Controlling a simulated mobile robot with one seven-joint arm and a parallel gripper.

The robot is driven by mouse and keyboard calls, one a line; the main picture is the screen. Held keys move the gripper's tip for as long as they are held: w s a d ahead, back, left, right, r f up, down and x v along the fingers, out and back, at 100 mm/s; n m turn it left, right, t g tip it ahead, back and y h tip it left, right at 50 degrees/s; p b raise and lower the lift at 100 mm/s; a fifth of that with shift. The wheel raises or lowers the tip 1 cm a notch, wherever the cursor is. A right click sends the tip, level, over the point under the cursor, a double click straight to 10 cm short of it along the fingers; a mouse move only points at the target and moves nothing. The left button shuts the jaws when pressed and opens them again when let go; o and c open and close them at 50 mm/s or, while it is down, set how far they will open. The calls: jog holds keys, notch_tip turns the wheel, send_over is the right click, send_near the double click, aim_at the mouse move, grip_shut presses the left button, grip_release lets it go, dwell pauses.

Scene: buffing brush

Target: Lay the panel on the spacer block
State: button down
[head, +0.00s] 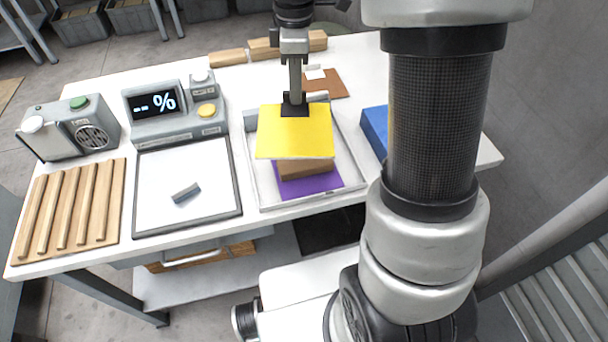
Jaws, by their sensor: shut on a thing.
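My gripper (295,104) points down and is shut on the near-square yellow panel (296,135), at its far edge. The panel is roughly level and hangs over the white tray (251,165). A brown block (304,168), which looks like the spacer block, shows under the panel's near edge. The panel hides most of the block's top. I cannot tell whether the panel touches it. The block stands on a purple sheet (322,184) in the tray.
A device with a "-- %" display (153,103) and a white pad (165,205) with a small grey piece (186,193) lie left of the tray. A slatted wooden rack (67,210) is far left. A blue block (374,130) stands right, partly behind my arm. Wooden blocks (262,49) lie behind.

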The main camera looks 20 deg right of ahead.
jog(key=n, duration=0.1)
jog(key=f+n+b, duration=0.1)
jog(key=shift+w+f+n+b, duration=0.2)
jog(key=shift+f+n+b, duration=0.1)
notch_tip(320, 180, down, 10)
jog(key=shift+r+b, duration=0.2)
jog(key=shift+b, duration=1)
jog(key=shift+f, duration=0.2)
jog(key=c, duration=1.8)
grip_release()
jog(key=shift+c, duration=0.2)
jog(key=shift+r, duration=0.1)
